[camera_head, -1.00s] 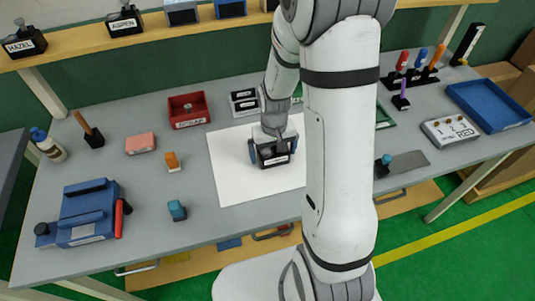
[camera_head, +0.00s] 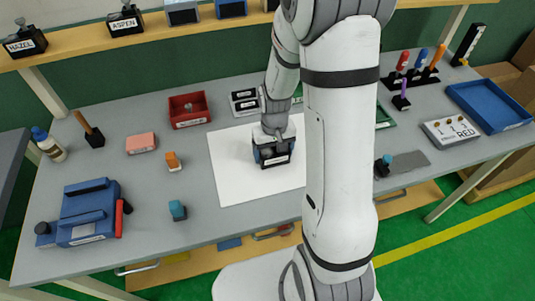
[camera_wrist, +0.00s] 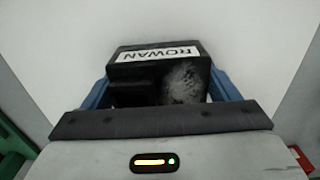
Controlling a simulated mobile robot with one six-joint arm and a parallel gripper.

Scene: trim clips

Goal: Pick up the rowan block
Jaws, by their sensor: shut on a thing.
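The rowan block (camera_wrist: 157,67) is a black block with a white label reading ROWAN, seen close up in the wrist view. A grey speckled round part shows on its near right side. My gripper (camera_wrist: 160,92) has blue fingers on both sides of the block and is shut on it. In the head view the block (camera_head: 275,159) is between the fingers of my gripper (camera_head: 272,150), over the white sheet (camera_head: 230,172). I cannot tell whether the block touches the sheet.
A red tray (camera_head: 190,119), a pink block (camera_head: 140,143), an orange stamp (camera_head: 173,162) and a teal stamp (camera_head: 177,211) stand left of the sheet. A blue machine (camera_head: 90,215) is at the front left. A blue tray (camera_head: 488,103) is at the right.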

